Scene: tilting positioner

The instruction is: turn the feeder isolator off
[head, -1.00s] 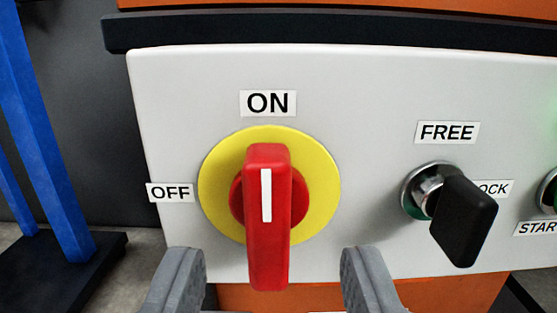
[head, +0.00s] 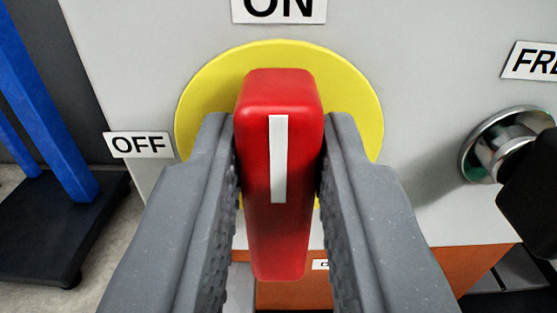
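The feeder isolator has a red rotary handle (head: 278,230) with a white stripe, on a round yellow plate (head: 350,85). The handle stands upright, its stripe in line with the ON label (head: 278,8) above. The OFF label (head: 138,145) is to the left of the yellow plate. My gripper (head: 279,145) has one grey finger on each side of the handle. Both fingertips lie against its sides, and the gripper is shut on it. The fingers hide part of the yellow plate.
A black key-type selector (head: 530,185) with a metal collar is to the right, under a partly cut-off FREE label (head: 530,62). A blue post (head: 50,110) on a dark base stands at the left. The grey panel between handle and selector is clear.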

